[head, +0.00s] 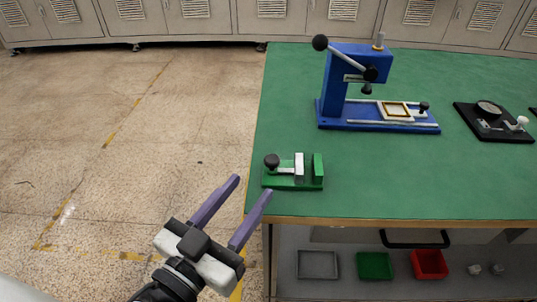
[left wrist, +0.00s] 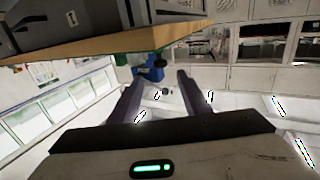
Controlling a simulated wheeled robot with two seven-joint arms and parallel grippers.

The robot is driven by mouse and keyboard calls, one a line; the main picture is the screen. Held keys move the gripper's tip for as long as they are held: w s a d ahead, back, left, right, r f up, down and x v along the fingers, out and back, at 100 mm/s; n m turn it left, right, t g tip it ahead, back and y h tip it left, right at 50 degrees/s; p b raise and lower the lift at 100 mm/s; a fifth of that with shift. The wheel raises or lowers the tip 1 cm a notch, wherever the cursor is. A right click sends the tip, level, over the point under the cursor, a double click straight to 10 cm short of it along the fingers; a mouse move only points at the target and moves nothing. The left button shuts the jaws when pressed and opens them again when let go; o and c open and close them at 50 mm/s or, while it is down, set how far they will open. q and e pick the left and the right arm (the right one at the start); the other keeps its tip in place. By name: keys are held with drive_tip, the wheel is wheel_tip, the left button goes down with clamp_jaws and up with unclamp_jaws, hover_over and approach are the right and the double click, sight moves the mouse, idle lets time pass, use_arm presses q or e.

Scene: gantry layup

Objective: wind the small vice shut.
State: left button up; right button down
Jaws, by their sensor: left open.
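The small vice (head: 292,183) sits near the left front corner of the green bench top in the head view. It has a green base, a black knob (head: 271,161) on its left end, a silver moving jaw (head: 299,165) and a green fixed jaw (head: 318,167). A gap shows between the two jaws. My left gripper (head: 252,187) is open and empty. Its two purple fingers point toward the vice from the lower left, apart from the knob. They also show in the left wrist view (left wrist: 158,80), with nothing between them. My right gripper is not in view.
A blue lever press (head: 345,85) stands behind the vice, and a black dial fixture (head: 490,122) lies to the right. A shelf below holds grey (head: 317,264), green (head: 374,266) and red (head: 429,264) bins. The bench's wooden edge (head: 400,223) is close. Floor to the left is clear.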

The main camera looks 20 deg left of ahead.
sight(268, 164)
use_arm(q)
drive_tip(key=w, duration=0.2)
drive_tip(key=w+d+p, duration=0.1)
drive_tip(key=w, duration=0.2)
drive_tip(key=w+p, duration=0.1)
drive_tip(key=w, duration=0.2)
drive_tip(key=shift+w+d, duration=0.1)
drive_tip(key=shift+d, duration=0.05)
drive_tip(key=c, duration=1)
drive_tip(key=shift+c, duration=0.2)
